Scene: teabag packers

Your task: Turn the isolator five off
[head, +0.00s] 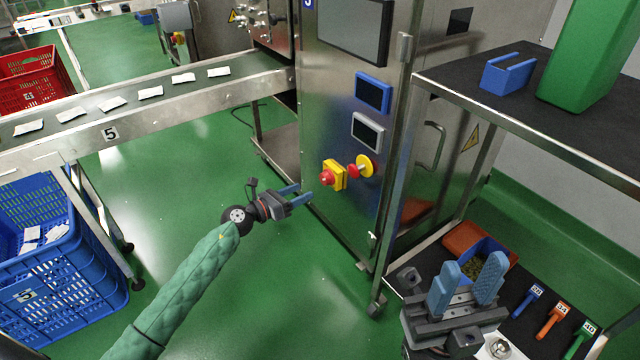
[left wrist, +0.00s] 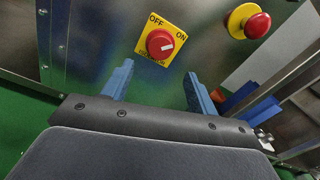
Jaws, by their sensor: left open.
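The isolator (head: 335,175) is a red knob on a square yellow plate on the steel machine's front panel. In the left wrist view the isolator knob (left wrist: 160,43) sits under OFF and ON labels, its white mark pointing towards the ON side. My left gripper (head: 298,197) is open and empty, a little left of and below the isolator in the head view. In the left wrist view its blue fingers (left wrist: 155,88) lie apart, below the knob and not around it. My right gripper (head: 467,282) is open and empty at the lower right.
A red push button on a round yellow base (head: 366,166) sits right beside the isolator. A conveyor (head: 190,95) with white packets meets the machine (head: 330,110) at left. A shelf cart (head: 560,135) with coloured scoops stands at right. Green floor is clear in front.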

